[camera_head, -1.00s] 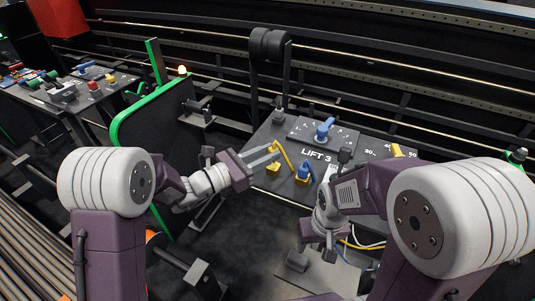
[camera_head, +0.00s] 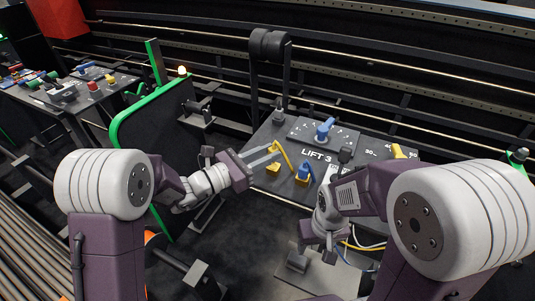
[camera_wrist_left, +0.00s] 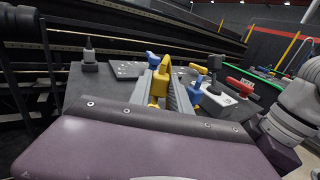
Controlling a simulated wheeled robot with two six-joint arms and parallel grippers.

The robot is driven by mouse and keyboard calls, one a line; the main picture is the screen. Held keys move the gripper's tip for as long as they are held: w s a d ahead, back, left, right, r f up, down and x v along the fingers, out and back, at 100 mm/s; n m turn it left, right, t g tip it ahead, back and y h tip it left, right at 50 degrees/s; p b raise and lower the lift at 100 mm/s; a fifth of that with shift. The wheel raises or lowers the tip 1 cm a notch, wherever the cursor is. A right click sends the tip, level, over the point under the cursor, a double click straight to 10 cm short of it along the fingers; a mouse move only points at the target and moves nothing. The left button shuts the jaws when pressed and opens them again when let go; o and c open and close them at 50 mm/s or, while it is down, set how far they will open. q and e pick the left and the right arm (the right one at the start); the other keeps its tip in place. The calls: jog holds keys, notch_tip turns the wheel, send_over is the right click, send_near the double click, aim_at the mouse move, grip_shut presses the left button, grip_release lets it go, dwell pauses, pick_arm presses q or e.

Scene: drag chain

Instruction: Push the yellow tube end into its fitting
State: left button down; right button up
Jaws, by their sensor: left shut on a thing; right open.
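My right gripper (camera_head: 312,256) is open and empty, low in front of the panel.
A blue knob (camera_head: 324,129) and a dark post (camera_head: 279,112) rise from the panel (camera_head: 262,140). A green-edged dark board (camera_head: 150,125) stands to the left.

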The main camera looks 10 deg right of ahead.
jog(key=shift+f, duration=0.2)
pick_arm(q)
jog(key=shift+f+b, duration=0.15)
jog(key=shift+b, duration=0.2)
pick_arm(e)
jog(key=shift+f, duration=0.1)
pick_arm(q)
jog(key=shift+f+b, duration=0.35)
pick_arm(e)
jog(key=shift+f, duration=0.35)
pick_arm(q)
jog(key=shift+f+b, duration=1.15)
jog(key=shift+b, duration=0.05)
pick_arm(e)
jog(key=shift+f, duration=1.25)
pick_arm(q)
jog(key=c, duration=1.1)
grip_release()
jog(key=shift+a, duration=0.1)
pick_arm(e)
jog(key=shift+f+b, duration=0.35)
pick_arm(q)
jog(key=v, duration=0.9)
jog(key=shift+s, duration=0.1)
